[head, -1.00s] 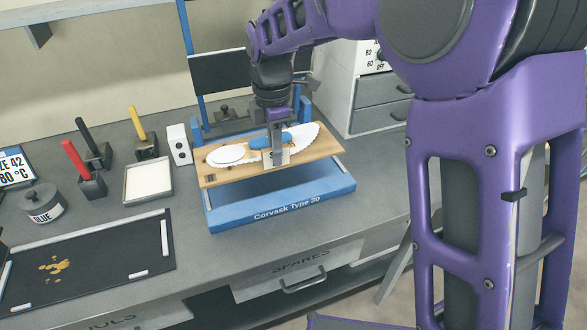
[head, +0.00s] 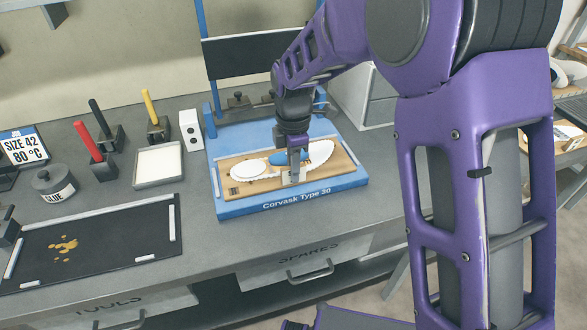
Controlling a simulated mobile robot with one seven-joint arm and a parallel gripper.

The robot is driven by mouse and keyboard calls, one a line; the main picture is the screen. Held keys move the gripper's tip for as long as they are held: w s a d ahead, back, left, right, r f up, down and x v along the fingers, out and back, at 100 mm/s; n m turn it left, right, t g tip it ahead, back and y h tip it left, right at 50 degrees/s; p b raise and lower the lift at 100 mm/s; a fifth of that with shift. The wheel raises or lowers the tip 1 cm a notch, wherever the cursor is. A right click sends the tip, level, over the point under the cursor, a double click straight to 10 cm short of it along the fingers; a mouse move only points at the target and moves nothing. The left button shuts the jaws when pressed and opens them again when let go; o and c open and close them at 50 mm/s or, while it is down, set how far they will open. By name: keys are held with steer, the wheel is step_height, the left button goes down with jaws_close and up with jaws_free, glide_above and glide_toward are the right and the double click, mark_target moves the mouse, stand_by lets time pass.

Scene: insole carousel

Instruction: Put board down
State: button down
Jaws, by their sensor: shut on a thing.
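The wooden board (head: 325,179) carries a white insole shape (head: 318,152) with a blue patch and a white oval pad (head: 249,171). The board lies low over the bed of the blue Corvask Type 30 machine (head: 258,207), within its outline and roughly level. I cannot tell whether its whole underside touches the bed. My gripper (head: 292,178) points down at the middle of the board and is shut on a part there. The fingertips hide the part they hold.
A black mat (head: 100,243) with golden crumbs lies at the left front. A white tray (head: 158,166), a white two-hole block (head: 190,130), several coloured-handled tools and a glue pot (head: 55,184) stand left of the machine. Grey drawers (head: 375,95) stand behind right.

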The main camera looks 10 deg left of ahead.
steer(key=shift+f, duration=0.15)
steer(key=c, duration=0.8)
jaws_free()
steer(key=shift+c, duration=0.2)
step_height(320, 180, up, 12)
steer(key=p, duration=0.1)
steer(key=shift+r, duration=0.2)
